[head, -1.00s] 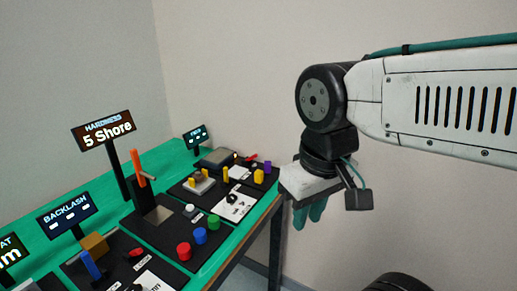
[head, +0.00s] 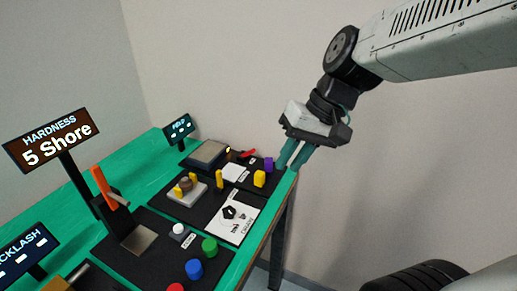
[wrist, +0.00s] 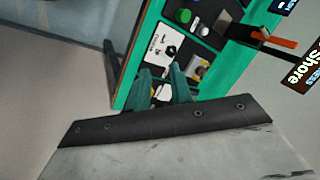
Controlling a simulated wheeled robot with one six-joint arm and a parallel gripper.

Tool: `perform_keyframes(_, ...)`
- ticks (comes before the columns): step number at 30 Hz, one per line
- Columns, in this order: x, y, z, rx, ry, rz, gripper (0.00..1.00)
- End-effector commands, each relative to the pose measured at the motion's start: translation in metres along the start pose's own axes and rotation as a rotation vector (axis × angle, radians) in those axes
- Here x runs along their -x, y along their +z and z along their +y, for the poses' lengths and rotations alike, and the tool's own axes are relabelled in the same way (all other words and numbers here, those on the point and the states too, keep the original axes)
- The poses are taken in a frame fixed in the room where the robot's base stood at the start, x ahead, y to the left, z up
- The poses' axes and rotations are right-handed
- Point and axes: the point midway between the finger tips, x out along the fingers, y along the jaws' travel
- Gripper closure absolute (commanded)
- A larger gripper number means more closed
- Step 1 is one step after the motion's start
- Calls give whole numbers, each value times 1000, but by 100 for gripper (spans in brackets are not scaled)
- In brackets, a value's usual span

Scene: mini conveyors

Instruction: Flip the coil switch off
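A small red lever (head: 248,153) stands on the far dark mat by the FIELD display (head: 178,128); I cannot read a label on it, so whether it is the coil switch is unclear. A brown ring-shaped part (head: 186,183) sits between yellow posts on a light block on the same mat. My gripper (head: 290,163) is open and empty, with two teal fingers apart. It hangs just right of that mat, near the table's right edge. In the wrist view, my gripper (wrist: 161,72) overlaps the mat, and the red lever cannot be made out.
The HARDNESS station has an upright orange lever (head: 104,184). Green (head: 210,248) and blue (head: 195,269) cylinders stand nearer. Right of the table is open.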

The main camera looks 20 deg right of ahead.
Motion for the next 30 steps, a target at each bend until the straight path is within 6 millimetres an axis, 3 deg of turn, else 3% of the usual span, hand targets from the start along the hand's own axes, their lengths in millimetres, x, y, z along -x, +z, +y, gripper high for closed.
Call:
perform_keyframes(4, -27, -68, -3, -112, -168, 48, 78)
perform_keyframes(8, -52, -129, 10, -231, -284, 121, 78)
perform_keyframes(12, -83, -188, 40, -372, -363, 213, 78)
perform_keyframes(15, -104, -219, 66, -465, -390, 270, 78)
perform_keyframes(22, -134, -254, 107, -594, -405, 347, 78)
perform_keyframes(30, -162, -270, 105, -610, -405, 355, 78)
